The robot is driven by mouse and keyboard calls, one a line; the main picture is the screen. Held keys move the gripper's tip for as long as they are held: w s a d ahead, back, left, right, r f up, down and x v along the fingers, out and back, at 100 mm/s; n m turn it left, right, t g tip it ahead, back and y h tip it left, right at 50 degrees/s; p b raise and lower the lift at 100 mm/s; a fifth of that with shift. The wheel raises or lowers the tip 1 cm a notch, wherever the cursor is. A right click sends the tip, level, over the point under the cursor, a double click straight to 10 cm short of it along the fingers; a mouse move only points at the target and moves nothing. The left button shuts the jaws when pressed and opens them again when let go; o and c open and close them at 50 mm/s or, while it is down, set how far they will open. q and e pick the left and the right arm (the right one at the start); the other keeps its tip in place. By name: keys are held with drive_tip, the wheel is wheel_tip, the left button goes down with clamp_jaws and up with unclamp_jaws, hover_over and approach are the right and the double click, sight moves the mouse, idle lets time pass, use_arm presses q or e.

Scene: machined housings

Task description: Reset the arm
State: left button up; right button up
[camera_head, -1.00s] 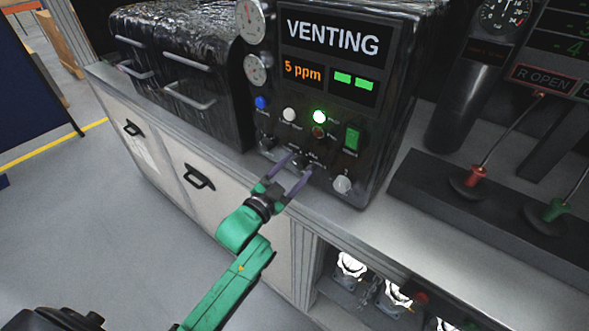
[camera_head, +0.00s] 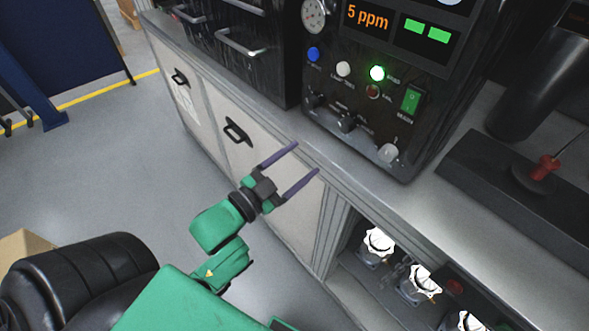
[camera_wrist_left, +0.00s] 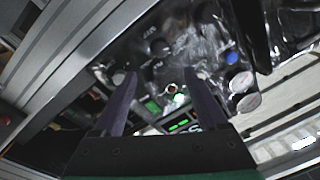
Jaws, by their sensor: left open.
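My left gripper (camera_head: 291,170) is open and empty, its two purple-grey fingers spread apart. In the head view it is in front of the counter's front edge, apart from the black control panel (camera_head: 340,165). The panel shows an orange "5 ppm" readout, a lit green lamp (camera_head: 377,73), a blue button (camera_head: 313,54), a white button (camera_head: 343,69), a green switch (camera_head: 410,100) and several knobs. In the left wrist view the open fingers (camera_wrist_left: 160,82) frame the panel face, with nothing between them. My green left arm comes in from the bottom. My right gripper is not in view.
The grey counter (camera_head: 465,190) runs along the front of the panel. A red lever (camera_head: 543,168) stands on a dark base at the right. Several metal housings (camera_head: 420,283) sit on the open shelf below. Cabinet handles (camera_head: 237,132) stick out.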

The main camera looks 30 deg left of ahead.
use_arm(q)
drive_tip(key=shift+s+a, duration=0.15)
drive_tip(key=shift+s, duration=0.35)
drive_tip(key=s+a+f+n+g+y, duration=0.1)
drive_tip(key=a+f+g+y, duration=0.1)
drive_tip(key=f, duration=0.9)
drive_tip(key=s+a+f+n+g+y, duration=0.1)
drive_tip(key=s+a+f+n+g, duration=0.15)
drive_tip(key=f, duration=0.95)
drive_tip(key=s+a+f+n+g+y, duration=0.1)
drive_tip(key=a+f+g+y, duration=0.15)
drive_tip(key=f, duration=0.85)
drive_tip(key=s+f+n+g, duration=0.3)
drive_tip(key=s+f+g, duration=0.6)
drive_tip(key=s+f, duration=1.2)
drive_tip(key=s, duration=0.3)
drive_tip(key=shift+s+f+g, duration=0.25)
drive_tip(key=shift+f+g, duration=0.05)
drive_tip(key=shift+f, duration=0.05)
drive_tip(key=shift+a+y, duration=0.1)
drive_tip(key=shift+y, duration=0.15)
